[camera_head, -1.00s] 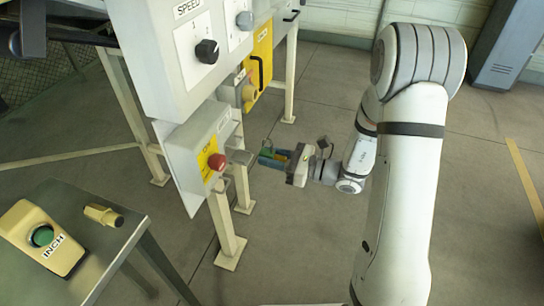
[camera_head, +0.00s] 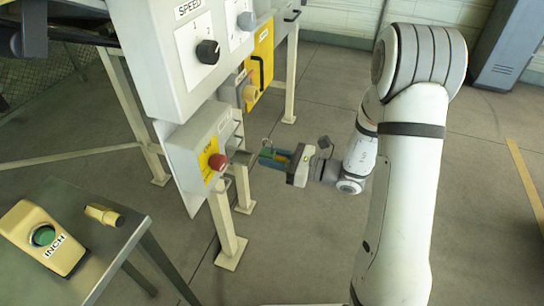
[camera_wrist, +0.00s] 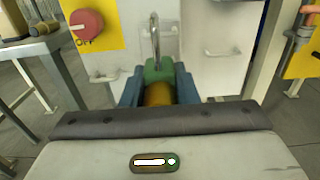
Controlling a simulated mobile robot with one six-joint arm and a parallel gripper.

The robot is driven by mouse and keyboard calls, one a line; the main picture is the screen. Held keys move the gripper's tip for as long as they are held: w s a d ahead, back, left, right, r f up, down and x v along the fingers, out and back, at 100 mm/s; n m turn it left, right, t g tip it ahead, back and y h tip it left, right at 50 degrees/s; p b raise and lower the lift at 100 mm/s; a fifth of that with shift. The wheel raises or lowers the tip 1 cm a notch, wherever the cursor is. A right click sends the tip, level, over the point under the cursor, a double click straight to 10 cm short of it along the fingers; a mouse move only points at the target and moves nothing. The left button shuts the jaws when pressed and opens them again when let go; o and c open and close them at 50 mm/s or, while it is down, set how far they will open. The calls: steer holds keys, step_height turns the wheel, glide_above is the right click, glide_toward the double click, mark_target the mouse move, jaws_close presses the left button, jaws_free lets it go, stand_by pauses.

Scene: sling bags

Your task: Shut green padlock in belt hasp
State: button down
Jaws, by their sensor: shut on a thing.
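My gripper (camera_wrist: 158,92) is shut on the green padlock (camera_wrist: 158,69), with one blue finger on each side. In the wrist view the padlock's steel shackle stands upright above its green body, in front of a pale hasp plate (camera_wrist: 172,40) on the grey panel. I cannot tell whether the shackle passes through the hasp. A yellow cylindrical part (camera_wrist: 158,93) shows between the fingers, nearer me. In the head view my gripper (camera_head: 270,157) and the padlock (camera_head: 267,151) are right of the grey box, close to a metal bracket (camera_head: 242,157).
Other metal loops (camera_wrist: 222,51) flank the padlock. A yellow panel with a black handle (camera_head: 259,70) is behind. A table with an INCH button box (camera_head: 40,238) stands left.

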mark_target(247, 159)
steer(key=shift+a, duration=0.1)
steer(key=shift+x, duration=3.35)
steer(key=shift+w+a, duration=0.15)
steer(key=shift+a, duration=0.1)
steer(key=shift+f+b, duration=0.2)
steer(key=shift+b, duration=0.1)
steer(key=shift+c, duration=2.1)
jaws_free()
steer(key=shift+d, duration=0.1)
steer(key=shift+v, duration=3.45)
steer(key=shift+r, duration=0.1)
